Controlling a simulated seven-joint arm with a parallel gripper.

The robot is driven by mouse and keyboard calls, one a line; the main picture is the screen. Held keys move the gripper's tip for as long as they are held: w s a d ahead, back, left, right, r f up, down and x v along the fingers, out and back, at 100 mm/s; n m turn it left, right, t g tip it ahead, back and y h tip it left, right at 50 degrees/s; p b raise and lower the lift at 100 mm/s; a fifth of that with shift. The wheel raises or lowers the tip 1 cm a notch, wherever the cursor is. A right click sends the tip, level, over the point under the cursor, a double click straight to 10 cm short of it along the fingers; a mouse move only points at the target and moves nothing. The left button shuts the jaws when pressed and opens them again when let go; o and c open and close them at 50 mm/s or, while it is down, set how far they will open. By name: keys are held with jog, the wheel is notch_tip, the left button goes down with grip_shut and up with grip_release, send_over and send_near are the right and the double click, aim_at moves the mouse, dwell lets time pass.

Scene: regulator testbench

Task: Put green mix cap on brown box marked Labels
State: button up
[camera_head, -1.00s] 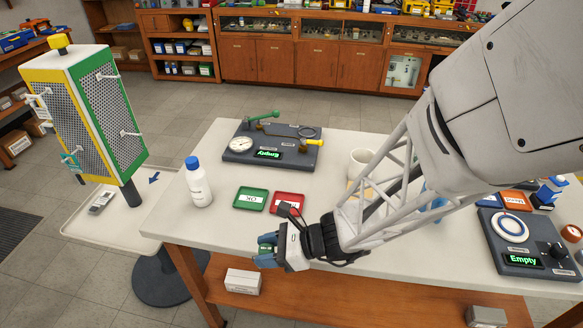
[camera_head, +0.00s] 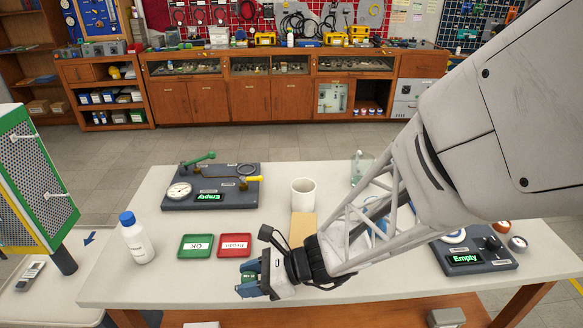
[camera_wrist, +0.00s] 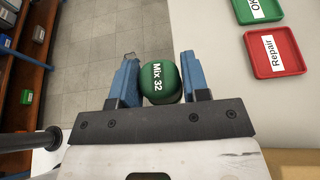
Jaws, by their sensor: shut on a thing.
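My gripper (camera_head: 250,284) is shut on the green cap, marked "Mix 32" in the wrist view (camera_wrist: 159,83), with one blue finger on each side. The cap (camera_head: 249,277) shows partly in the head view. My gripper holds it just off the table's front edge, in front of the red tray; floor shows beyond it in the wrist view. I cannot read "Labels" on any box. A flat tan piece (camera_head: 302,228) lies on the table behind my wrist, partly hidden; I cannot tell whether it is a box.
The white table (camera_head: 130,287) holds a green OK tray (camera_head: 195,246), a red Repair tray (camera_head: 236,246), a blue-capped bottle (camera_head: 137,240), a white mug (camera_head: 303,194) and a gauge panel (camera_head: 213,187). Another panel (camera_head: 476,255) stands right. A perforated tower (camera_head: 36,184) stands left.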

jog(key=d+r+m+t, duration=0.2)
jog(key=d+r, duration=0.1)
jog(key=d, duration=0.5)
jog(key=d+r+m+t+h, duration=0.1)
jog(key=d+r+m+t, duration=0.1)
jog(key=d, duration=0.6)
jog(key=shift+r+t, duration=0.6)
jog(key=shift+r, duration=0.15)
send_over(303, 229)
jog(key=shift+s+f, duration=0.1)
jog(key=shift+f, duration=0.65)
jog(key=shift+f, duration=0.15)
jog(key=shift+f, duration=1.6)
jog(key=shift+f, duration=0.15)
